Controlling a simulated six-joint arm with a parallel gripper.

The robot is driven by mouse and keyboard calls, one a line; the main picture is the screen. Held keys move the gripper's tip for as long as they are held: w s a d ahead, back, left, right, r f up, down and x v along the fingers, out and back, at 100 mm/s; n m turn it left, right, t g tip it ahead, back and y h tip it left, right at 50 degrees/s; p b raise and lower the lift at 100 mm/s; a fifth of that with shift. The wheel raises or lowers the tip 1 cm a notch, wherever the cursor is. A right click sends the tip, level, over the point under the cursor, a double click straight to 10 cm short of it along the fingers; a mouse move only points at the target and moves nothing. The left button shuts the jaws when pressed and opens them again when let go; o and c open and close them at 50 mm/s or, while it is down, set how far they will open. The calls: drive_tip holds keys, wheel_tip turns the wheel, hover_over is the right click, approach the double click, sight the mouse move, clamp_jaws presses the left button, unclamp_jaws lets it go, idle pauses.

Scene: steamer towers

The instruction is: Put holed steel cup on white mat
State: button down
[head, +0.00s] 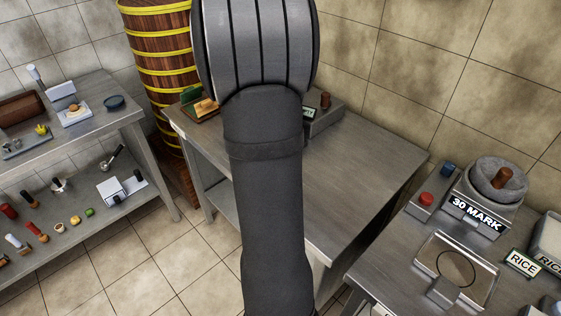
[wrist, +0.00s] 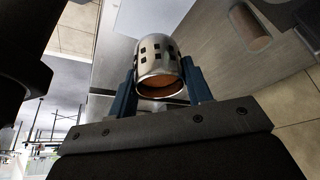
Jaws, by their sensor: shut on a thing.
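The holed steel cup (wrist: 157,58) is in the wrist view, a shiny metal cylinder with rows of dark square holes. Its open end faces the camera and shows an orange-brown inside. My gripper (wrist: 161,88) is shut on it, with one blue finger on each side. A pale flat patch (wrist: 150,17) lies beyond the cup at the top of the wrist view; I cannot tell whether it is the white mat. In the head view my arm covers the middle, and the gripper and cup are hidden. I cannot make out the white mat there.
The middle steel table (head: 355,185) has a broad bare top, with a green-and-brown item (head: 200,103) at its back left. The right table holds a 30 MARK block (head: 478,215), a red knob (head: 426,199) and a framed plate (head: 456,268). Left shelves (head: 85,125) hold several small items.

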drive_tip(key=shift+f, duration=2.9)
drive_tip(key=shift+f, duration=0.45)
drive_tip(key=c, duration=0.6)
unclamp_jaws()
drive_tip(key=shift+c, duration=0.2)
drive_tip(key=v, duration=1.7)
drive_tip(key=shift+r, duration=0.15)
drive_tip(key=shift+a, duration=0.1)
